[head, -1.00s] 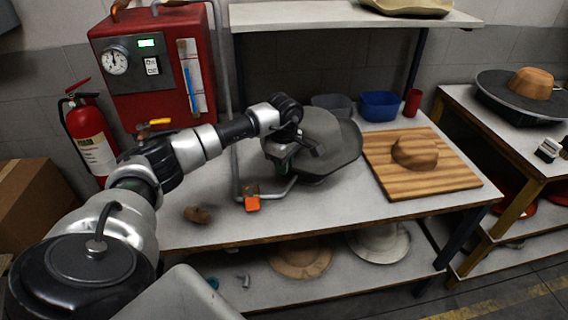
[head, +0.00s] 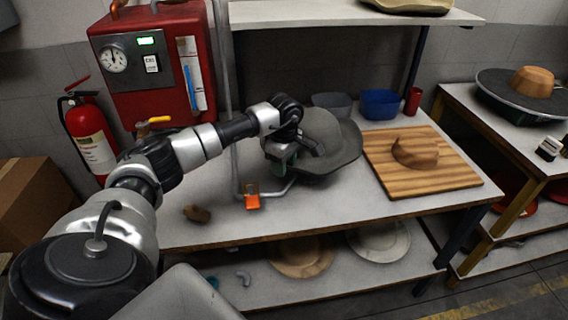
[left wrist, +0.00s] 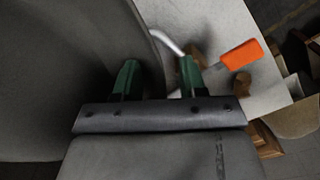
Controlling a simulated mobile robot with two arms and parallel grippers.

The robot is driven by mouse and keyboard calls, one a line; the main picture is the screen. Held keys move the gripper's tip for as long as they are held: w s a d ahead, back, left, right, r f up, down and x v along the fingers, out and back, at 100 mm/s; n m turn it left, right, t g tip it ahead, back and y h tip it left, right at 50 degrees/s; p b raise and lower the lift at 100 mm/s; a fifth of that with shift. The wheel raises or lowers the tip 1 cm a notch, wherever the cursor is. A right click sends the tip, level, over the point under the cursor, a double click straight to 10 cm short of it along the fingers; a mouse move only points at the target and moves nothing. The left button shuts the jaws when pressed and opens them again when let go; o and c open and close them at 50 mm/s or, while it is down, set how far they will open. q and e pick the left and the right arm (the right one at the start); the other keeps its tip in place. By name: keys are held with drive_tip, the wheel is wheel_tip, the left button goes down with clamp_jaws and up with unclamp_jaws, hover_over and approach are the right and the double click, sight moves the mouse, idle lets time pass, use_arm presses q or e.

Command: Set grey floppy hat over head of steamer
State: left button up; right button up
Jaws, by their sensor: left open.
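The grey floppy hat (head: 332,140) sits tilted above the workbench, its brim flaring to the right. It fills the left of the left wrist view (left wrist: 60,75). My left gripper (head: 282,168) is at the hat's near left edge. In the left wrist view its two green fingertips (left wrist: 158,75) are apart, with no hat fabric clearly between them. The steamer is the red box (head: 150,65) with a gauge; its grey pipe (head: 236,165) runs down and bends along the bench toward the hat. The steamer's head is hidden, so I cannot tell whether the hat rests on it. My right gripper is not in view.
An orange-ended piece (head: 252,202) lies by the pipe bend; a small brown object (head: 196,214) is left of it. A wooden board (head: 455,180) with a block (head: 415,152) is to the right. Bowls (head: 380,104) and a red cup (head: 413,101) stand behind. The front bench strip is clear.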

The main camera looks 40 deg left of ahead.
use_arm(q)
wheel_tip(320, 180, up, 11)
drive_tip(key=b, duration=0.1)
drive_tip(key=shift+b, duration=0.3)
drive_tip(key=shift+f, duration=0.15)
idle(0.5)
